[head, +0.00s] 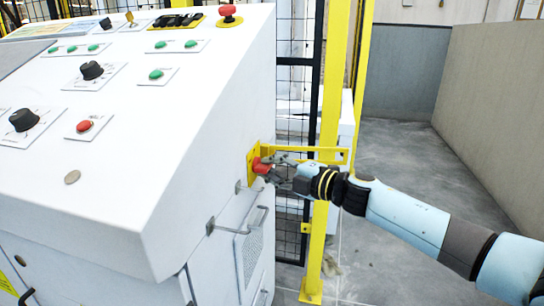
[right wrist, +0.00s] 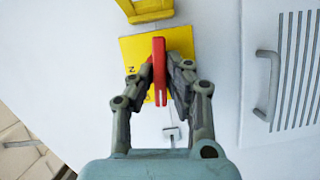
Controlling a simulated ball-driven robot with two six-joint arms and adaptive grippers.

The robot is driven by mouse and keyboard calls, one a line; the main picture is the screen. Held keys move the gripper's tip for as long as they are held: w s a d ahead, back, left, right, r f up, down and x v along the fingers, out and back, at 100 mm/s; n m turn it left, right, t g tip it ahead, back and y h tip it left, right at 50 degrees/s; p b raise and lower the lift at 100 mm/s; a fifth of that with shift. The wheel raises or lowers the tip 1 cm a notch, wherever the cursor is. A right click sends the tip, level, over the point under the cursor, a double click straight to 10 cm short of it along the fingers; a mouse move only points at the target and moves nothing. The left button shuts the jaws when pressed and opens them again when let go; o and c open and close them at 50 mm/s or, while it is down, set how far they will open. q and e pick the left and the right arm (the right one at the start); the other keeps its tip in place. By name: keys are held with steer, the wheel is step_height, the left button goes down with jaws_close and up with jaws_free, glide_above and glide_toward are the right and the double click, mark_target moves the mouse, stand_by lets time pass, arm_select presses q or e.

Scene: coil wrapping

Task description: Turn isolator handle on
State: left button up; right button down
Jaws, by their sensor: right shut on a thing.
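The red isolator handle (head: 261,166) sits on a yellow plate (head: 252,160) on the right side of the white control cabinet. In the right wrist view the handle (right wrist: 160,68) stands lengthwise in the picture on the yellow plate (right wrist: 130,50), whose lettering is partly hidden. My right gripper (head: 272,168) reaches in from the right and is shut on the handle. In the right wrist view the fingers of my right gripper (right wrist: 162,70) press on the handle from both sides. My left gripper is not in view.
The cabinet's sloped white top (head: 150,130) carries knobs, green buttons and red buttons. A yellow bracket (head: 320,152) juts out close above my right gripper. A yellow post (head: 330,130) and black mesh fence stand behind. A grey door handle (right wrist: 268,85) is right of the plate.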

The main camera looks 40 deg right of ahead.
steer(key=m+g+p, duration=0.1)
steer(key=m+p, duration=0.2)
steer(key=p, duration=0.2)
steer(key=m+g+y+p, duration=0.1)
steer(key=m+g+p, duration=0.1)
steer(key=p, duration=0.3)
steer(key=m+g+y+p, duration=0.1)
steer(key=m+g+p, duration=0.1)
steer(key=m+p, duration=0.2)
steer(key=shift+w+d+r+p, duration=0.2)
steer(key=shift+r+p, duration=0.1)
steer(key=shift+p, duration=0.45)
steer(key=shift+f+m+g+y+b, duration=0.1)
steer(key=shift+m+g+y+b, duration=0.55)
steer(key=shift+m, duration=0.85)
steer(key=c, duration=1.4)
jaws_free()
steer(key=shift+d, duration=0.1)
steer(key=shift+o, duration=0.3)
